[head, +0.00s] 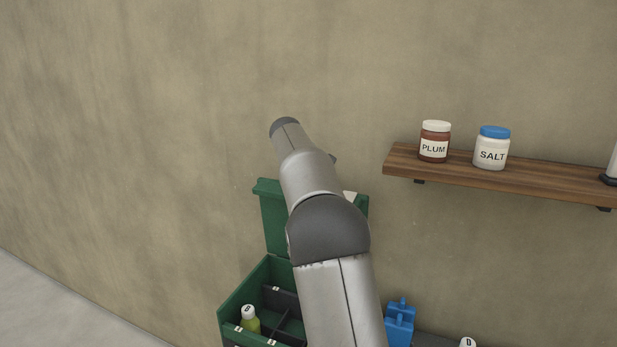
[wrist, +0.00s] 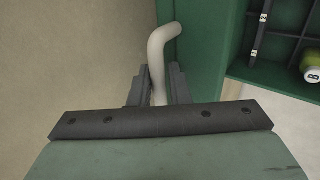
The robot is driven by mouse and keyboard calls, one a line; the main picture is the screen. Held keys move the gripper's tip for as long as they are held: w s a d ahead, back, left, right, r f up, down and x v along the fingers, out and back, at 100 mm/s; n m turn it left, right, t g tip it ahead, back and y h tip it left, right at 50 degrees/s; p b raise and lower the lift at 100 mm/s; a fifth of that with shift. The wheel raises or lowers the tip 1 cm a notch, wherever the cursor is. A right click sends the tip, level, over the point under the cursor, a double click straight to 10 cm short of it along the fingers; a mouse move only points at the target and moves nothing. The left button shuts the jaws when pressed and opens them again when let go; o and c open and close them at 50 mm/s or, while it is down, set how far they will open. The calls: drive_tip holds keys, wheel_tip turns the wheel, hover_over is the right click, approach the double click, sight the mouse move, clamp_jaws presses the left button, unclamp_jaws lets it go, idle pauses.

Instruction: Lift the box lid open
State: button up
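The green box (head: 237,290) stands low against the wall in the head view, with its inside showing. Its green lid (head: 274,222) stands raised, roughly upright, at the back of the box, partly hidden behind my arm. In the wrist view the lid (wrist: 206,45) runs beside a pale bent handle (wrist: 157,62). My gripper (wrist: 158,90) has one dark finger on each side of the handle, close against it, and looks shut on it. My gripper's fingers are hidden in the head view.
The box has dark dividers and a bottle with a white cap (head: 250,319). A wooden shelf (head: 540,183) at right holds a plum jar (head: 434,142) and a salt jar (head: 491,148). A blue object (head: 399,325) is right of my arm. The wall left of the box is bare.

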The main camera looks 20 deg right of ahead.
drive_tip(key=b+v, duration=0.2)
drive_tip(key=v, duration=1.5)
drive_tip(key=shift+r, duration=0.15)
drive_tip(key=s+a+f+m+g+y, duration=0.1)
drive_tip(key=s+a+f+m+y, duration=0.1)
drive_tip(key=s+f, duration=0.9)
drive_tip(key=s+a+f+m+g+y+b, duration=0.1)
drive_tip(key=s+a+f+m+g+y, duration=0.1)
drive_tip(key=s+a+f, duration=0.5)
drive_tip(key=s+a+f+m+g+y+b, duration=0.1)
drive_tip(key=s+a+f+m, duration=0.3)
drive_tip(key=s+f, duration=1.3)
drive_tip(key=s+a+y, duration=0.1)
drive_tip(key=s, duration=0.2)
drive_tip(key=shift+s+m, duration=0.15)
drive_tip(key=shift+m, duration=0.15)
